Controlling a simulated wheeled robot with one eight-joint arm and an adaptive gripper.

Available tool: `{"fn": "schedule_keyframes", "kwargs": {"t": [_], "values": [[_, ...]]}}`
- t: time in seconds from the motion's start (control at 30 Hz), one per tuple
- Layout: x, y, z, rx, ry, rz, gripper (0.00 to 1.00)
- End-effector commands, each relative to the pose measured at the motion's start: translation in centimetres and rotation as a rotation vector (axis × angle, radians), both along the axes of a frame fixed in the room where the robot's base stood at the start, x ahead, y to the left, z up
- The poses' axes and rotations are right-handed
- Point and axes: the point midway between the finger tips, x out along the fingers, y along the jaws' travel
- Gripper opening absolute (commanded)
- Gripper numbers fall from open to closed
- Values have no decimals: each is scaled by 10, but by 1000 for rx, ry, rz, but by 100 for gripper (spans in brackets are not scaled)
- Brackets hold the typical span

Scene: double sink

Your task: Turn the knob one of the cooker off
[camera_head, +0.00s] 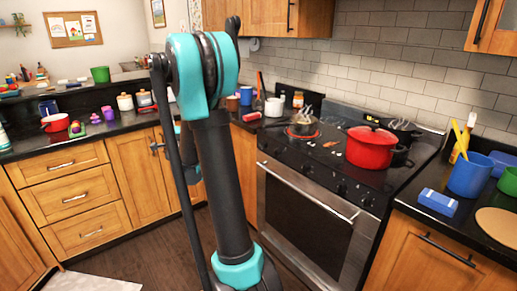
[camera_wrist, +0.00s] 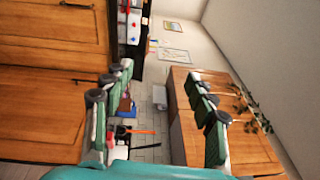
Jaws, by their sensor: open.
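The cooker (camera_head: 308,220) stands right of centre in the head view, with a black top and a steel oven front. Its dark knobs (camera_head: 340,189) sit in a row along the front edge, several of them, too small to read their settings. A steaming pan (camera_head: 303,125) sits on a glowing burner at the left of the top. A red lidded pot (camera_head: 370,148) sits at the right. My gripper (camera_wrist: 160,72) shows in the wrist view with its green and black fingers spread apart and nothing between them. It is away from the cooker knobs, which I cannot make out in that view.
My arm stands upright in the head view and hides part of the left counter and cabinets. A blue cup (camera_head: 470,175) and a blue and white box (camera_head: 437,202) stand on the right counter.

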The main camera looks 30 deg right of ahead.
Motion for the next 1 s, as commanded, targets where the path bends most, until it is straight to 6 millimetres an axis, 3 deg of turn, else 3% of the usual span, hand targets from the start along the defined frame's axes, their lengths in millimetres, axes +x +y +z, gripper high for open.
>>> {"fn": "schedule_keyframes", "kwargs": {"t": [0.1, 0.27, 0.37, 0.5, 0.6, 0.73, 0.83, 1.0], "values": [[28, -53, 2, 237, -173, -153, 57], [39, -128, -21, 545, -420, -369, 57], [34, -172, -52, 723, -581, -509, 57], [15, -220, -110, 927, -801, -701, 57], [-2, -241, -153, 1027, -936, -821, 57], [-21, -255, -193, 1103, -1059, -932, 57], [-29, -260, -211, 1130, -1112, -980, 57], [-33, -271, -219, 1140, -1138, -1001, 57]]}}
